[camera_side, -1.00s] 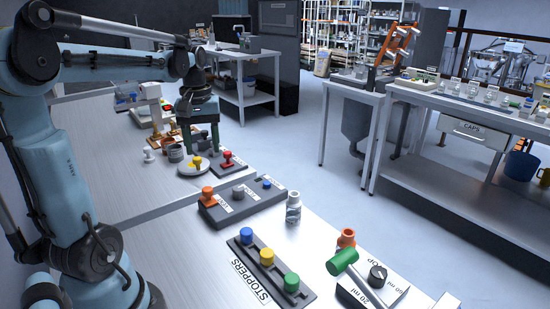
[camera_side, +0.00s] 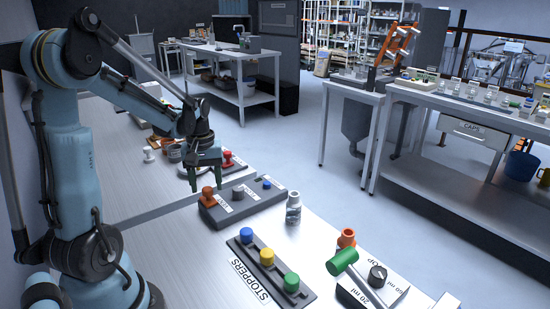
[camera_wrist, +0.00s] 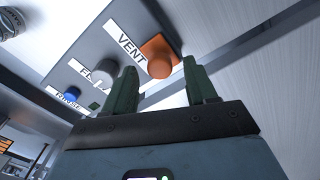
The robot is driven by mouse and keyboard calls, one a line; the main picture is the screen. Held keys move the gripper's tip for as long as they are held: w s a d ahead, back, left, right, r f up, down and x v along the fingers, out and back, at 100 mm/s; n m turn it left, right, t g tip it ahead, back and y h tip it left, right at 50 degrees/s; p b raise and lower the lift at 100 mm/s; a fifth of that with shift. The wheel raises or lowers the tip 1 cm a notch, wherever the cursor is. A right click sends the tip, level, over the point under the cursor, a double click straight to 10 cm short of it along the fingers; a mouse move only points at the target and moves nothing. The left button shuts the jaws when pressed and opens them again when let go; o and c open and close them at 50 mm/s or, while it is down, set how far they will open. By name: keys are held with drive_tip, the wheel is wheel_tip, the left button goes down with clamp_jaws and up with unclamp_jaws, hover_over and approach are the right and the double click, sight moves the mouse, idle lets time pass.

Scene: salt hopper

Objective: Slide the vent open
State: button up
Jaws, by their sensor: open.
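The vent is an orange knob (camera_side: 208,193) at the left end of a grey control block (camera_side: 232,212). In the wrist view the orange knob (camera_wrist: 158,58) sits beside the VENT label (camera_wrist: 131,46). My gripper (camera_side: 206,177) is open and empty, with green fingers pointing down near the orange knob. In the wrist view the knob appears between my two fingertips (camera_wrist: 160,68), beyond them. I see no contact, and the exact height gap is hard to tell.
A grey knob (camera_side: 238,192) and a blue button (camera_side: 267,184) share the block. A small bottle (camera_side: 293,208) stands right of it. The stoppers rack (camera_side: 262,277) lies in front. A red knob (camera_side: 227,158) stands behind my gripper.

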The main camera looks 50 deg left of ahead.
drive_tip(key=shift+f, duration=0.4)
clamp_jaws()
